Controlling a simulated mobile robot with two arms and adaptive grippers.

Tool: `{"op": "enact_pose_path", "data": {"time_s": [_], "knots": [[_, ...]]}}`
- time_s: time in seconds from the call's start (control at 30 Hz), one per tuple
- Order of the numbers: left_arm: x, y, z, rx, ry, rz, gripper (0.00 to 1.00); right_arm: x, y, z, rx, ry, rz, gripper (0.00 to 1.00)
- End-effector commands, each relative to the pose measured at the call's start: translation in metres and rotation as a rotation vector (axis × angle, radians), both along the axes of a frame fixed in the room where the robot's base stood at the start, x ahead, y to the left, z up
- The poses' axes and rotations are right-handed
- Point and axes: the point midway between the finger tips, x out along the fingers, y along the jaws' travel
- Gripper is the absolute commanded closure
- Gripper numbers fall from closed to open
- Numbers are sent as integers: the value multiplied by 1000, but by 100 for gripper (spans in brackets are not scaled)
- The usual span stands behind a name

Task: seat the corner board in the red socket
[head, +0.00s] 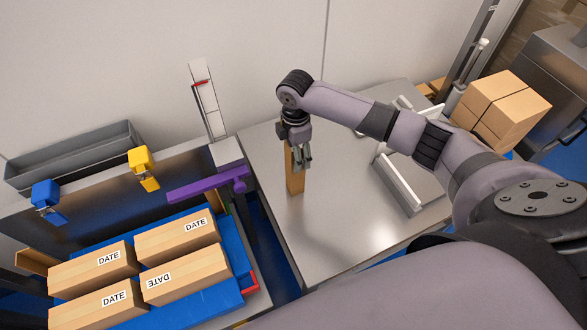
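The corner board (294,181) is a tall brown piece, upright over the steel table. My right gripper (301,158) comes in from the right and has its fingers closed about the board's upper part. I cannot tell whether the board's lower end touches the table. The red socket (251,284) appears as a small red piece at the right edge of the blue carrier (215,295), left of and nearer than the board; its opening does not show clearly. My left gripper is not in view.
Labelled cartons (180,240) sit on the blue carrier. A purple arm (205,187) juts out above its back, near a white post (205,98). Yellow (143,165) and blue (45,193) clamps sit on the ledge. A white-railed tray (425,185) lies right. The table's front is clear.

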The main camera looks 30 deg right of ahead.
Motion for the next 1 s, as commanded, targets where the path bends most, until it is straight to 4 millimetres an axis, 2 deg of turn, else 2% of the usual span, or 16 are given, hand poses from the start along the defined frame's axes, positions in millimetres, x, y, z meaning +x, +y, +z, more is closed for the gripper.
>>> {"op": "enact_pose_path", "data": {"time_s": [0.1, 0.33, 1.0], "knots": [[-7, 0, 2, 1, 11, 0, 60, -1, 0, -8, -1, 0, 1, 38], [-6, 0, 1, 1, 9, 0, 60, 0, 0, -9, -1, -1, 2, 39], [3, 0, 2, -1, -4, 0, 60, 0, 0, -9, -1, -1, 1, 84]]}}
